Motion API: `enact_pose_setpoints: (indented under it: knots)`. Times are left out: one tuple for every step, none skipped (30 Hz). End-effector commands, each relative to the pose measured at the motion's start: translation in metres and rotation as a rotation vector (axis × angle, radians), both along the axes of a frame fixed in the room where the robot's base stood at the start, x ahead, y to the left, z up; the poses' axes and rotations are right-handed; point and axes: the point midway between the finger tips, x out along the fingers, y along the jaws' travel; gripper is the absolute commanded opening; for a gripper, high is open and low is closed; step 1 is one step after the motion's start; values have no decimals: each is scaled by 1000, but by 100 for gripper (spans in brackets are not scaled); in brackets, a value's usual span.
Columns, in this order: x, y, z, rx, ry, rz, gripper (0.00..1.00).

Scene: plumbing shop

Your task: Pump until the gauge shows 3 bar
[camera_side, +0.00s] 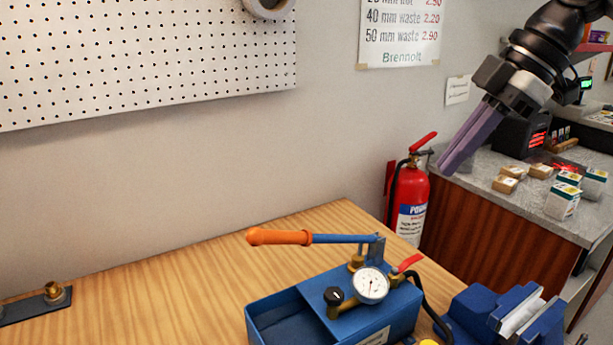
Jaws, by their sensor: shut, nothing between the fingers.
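A blue test pump (335,304) stands on the wooden bench. Its lever (318,238) is blue with an orange grip and lies nearly level, pointing left. A round white gauge (370,285) sits on the pump; its needle is too small to read.
A blue vise (490,310) stands right of the pump, with a black hose (432,305) between them. A brass fitting on a dark plate (53,292) is at the far left. The wooden bench (170,285) is clear between. A red fire extinguisher (410,195) stands behind.

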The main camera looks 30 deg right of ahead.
Motion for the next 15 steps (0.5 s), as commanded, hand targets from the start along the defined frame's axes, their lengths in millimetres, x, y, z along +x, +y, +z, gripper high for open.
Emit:
enact_pose_setpoints:
  knots:
    - [19, 12, 5, 3, 3, 67, 0]
    - [27, 19, 8, 5, 1, 108, 0]
    - [39, 29, 11, 9, 0, 160, 0]
    - [48, 36, 12, 12, -1, 197, 0]
    - [57, 43, 13, 16, -1, 233, 0]
    - [69, 53, 12, 20, 0, 278, 0]
    - [77, 61, 11, 25, 0, 309, 0]
    - [85, 68, 9, 29, 4, 339, 0]
    - [96, 78, 5, 34, 9, 372, 0]
    - [104, 85, 2, 40, 14, 393, 0]
    - [111, 93, -2, 44, 21, 411, 0]
    - [121, 101, -9, 50, 31, 426, 0]
    - [127, 107, -14, 53, 37, 434, 0]
    - [133, 113, -20, 56, 44, 441, 0]
    - [140, 119, -28, 58, 56, 449, 0]
